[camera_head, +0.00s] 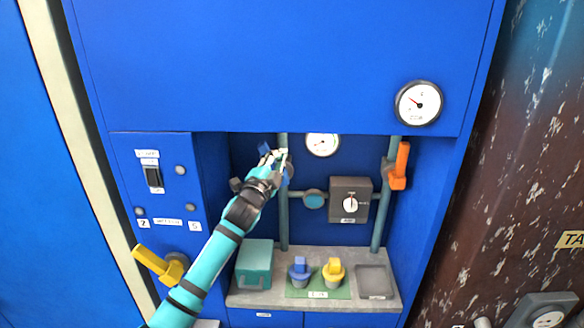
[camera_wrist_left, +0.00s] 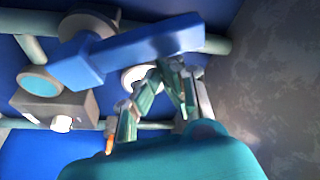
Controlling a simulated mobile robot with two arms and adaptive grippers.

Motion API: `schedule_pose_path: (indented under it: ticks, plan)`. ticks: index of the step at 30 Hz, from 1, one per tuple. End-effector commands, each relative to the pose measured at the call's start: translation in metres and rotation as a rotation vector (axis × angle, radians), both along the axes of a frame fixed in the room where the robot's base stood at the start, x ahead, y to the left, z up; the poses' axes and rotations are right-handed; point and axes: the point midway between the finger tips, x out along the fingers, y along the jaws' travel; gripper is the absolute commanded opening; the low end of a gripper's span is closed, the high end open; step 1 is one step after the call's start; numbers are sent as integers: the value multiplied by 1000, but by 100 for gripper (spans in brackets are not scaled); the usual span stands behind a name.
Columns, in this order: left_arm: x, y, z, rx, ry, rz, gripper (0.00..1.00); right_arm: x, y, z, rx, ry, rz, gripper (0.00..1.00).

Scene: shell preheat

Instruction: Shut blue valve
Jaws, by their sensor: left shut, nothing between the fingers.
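The blue valve handle (camera_wrist_left: 130,52) is a long lever that runs slantwise across the left wrist view, in front of a pipe. In the head view my left gripper (camera_head: 279,157) largely covers it, and only small blue parts (camera_head: 264,148) show beside the fingers. My left gripper (camera_wrist_left: 174,66) is shut and empty. Its fingertips are close to the lever's edge in the left wrist view; I cannot tell whether they touch it. My right gripper is in neither view.
An orange valve handle (camera_head: 400,165) stands upright on the right pipe. A yellow handle (camera_head: 155,262) sits at lower left. A grey dial box (camera_head: 350,200) and a gauge (camera_head: 322,143) are near the gripper. A teal box (camera_head: 254,264) and blue and yellow knobs stand on the ledge below.

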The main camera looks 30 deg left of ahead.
Motion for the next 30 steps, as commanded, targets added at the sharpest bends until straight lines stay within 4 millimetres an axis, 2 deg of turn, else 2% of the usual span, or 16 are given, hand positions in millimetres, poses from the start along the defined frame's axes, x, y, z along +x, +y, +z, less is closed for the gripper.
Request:
schedule_pose_path:
  ticks: [1, 15, 30]
  plan:
    - [-2, 4, -6, -43, -24, 2, 0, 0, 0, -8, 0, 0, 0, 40]
    - [-19, 32, -16, -426, -259, 2, 0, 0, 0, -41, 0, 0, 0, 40]
    - [-32, 52, -38, -800, -487, 1, 0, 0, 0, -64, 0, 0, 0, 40]
